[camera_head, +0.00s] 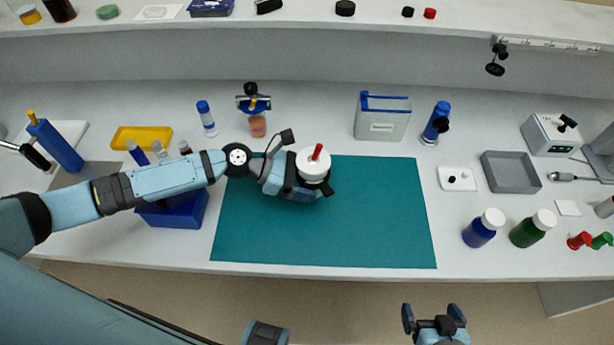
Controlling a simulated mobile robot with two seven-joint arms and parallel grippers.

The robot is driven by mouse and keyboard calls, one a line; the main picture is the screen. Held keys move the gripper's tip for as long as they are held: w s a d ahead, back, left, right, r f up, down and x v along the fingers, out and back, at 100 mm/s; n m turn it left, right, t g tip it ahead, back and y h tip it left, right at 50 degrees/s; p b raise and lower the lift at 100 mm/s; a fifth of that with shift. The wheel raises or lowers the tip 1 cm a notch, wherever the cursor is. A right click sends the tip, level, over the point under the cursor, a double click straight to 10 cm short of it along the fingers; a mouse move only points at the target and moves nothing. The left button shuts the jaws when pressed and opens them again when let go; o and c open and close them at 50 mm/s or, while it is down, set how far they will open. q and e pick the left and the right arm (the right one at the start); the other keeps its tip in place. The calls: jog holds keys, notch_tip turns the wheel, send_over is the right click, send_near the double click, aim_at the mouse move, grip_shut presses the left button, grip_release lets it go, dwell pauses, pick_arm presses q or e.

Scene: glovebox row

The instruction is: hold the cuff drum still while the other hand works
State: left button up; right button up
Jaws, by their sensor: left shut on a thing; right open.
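The cuff drum (306,166) seems to be the white round piece with a red peg on its top, at the upper middle of the teal mat (375,215). My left gripper (318,183) is shut on it; the fingers show dark at its lower edge and are partly hidden by the drum and my wrist. The drum looks upright. I cannot tell whether it touches the mat. My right gripper (434,312) is open and empty, below the bench's front edge, apart from the drum.
A clear blue-edged container (382,122) stands behind the mat. A blue box (183,213) sits under my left arm. Blue (480,232) and green (529,233) bottles and a grey tray (510,172) stand to the right. The mat's middle and right are clear.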

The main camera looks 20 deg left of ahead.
pick_arm(q)
jog(key=shift+f+b, duration=0.65)
jog(key=shift+f, duration=0.65)
